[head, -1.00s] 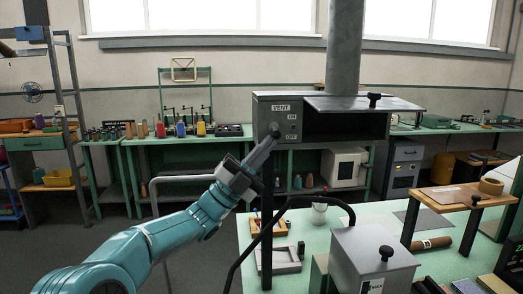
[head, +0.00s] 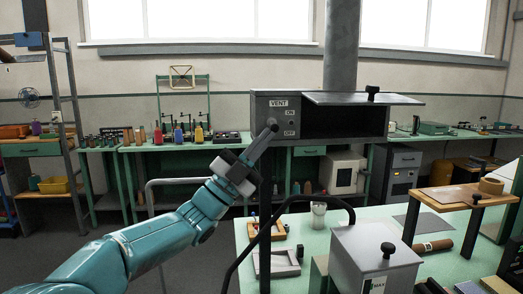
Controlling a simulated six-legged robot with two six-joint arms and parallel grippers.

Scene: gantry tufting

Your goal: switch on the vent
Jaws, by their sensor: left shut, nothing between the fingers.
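The vent is a grey metal hood box (head: 345,122) with a dark open front and a round duct (head: 342,45) rising from its top. Its left panel (head: 262,107) bears the word VENT, with ON and OFF marks below. My left gripper (head: 272,127) is shut and empty, its fingertips in front of this panel, left of the ON and OFF marks. The fingers cover the spot where a switch might sit, so its position cannot be told. I cannot tell whether the tips touch it. My right gripper is out of view.
Below the hood, a green table (head: 325,230) holds a grey box with a black knob (head: 375,255), a white cup (head: 318,215) and a small tray (head: 278,262). A wooden stand (head: 462,195) is at the right. A thin dark post and a curved black tube stand near my arm.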

